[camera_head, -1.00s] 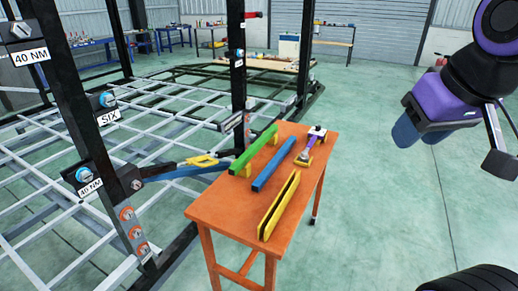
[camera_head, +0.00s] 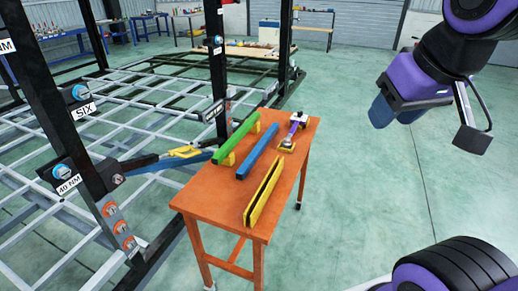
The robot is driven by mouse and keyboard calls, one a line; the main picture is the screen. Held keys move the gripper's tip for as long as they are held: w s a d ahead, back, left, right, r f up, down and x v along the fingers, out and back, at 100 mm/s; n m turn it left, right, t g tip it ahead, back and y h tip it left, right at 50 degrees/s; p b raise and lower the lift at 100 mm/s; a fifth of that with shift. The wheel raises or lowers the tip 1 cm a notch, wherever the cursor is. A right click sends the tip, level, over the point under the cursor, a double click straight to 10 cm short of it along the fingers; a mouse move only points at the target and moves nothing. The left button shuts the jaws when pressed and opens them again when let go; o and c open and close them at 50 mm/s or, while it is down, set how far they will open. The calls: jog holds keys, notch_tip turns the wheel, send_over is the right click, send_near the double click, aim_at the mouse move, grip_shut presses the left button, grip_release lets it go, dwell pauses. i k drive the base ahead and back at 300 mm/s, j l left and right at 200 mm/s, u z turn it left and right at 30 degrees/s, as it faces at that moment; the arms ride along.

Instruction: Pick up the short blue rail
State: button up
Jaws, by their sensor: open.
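A blue rail (camera_head: 258,151) lies on the orange table (camera_head: 190,200), between a green rail and a yellow channel-shaped rail. Another blue bar (camera_head: 163,163) is at the chassis frame, left of the table. My gripper (camera_head: 393,115) hangs at the upper right, over open floor and well apart from the table.
The green rail (camera_head: 235,138), yellow rail (camera_head: 265,190) and a purple-and-white tool (camera_head: 293,130) share the table. A black post (camera_head: 87,130) and the grey chassis grid stand left. Green floor to the right is clear.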

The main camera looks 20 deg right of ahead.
aim_at(247, 166)
jog(key=u, duration=2.15)
jog(key=z, duration=2.25)
jog(key=i+l+u, duration=0.15)
jog(key=u, duration=0.75)
jog(key=i+l+u, duration=0.15)
jog(key=l+u, duration=0.3)
jog(key=l, duration=0.55)
jog(key=l+u, duration=0.4)
jog(key=l, duration=0.6)
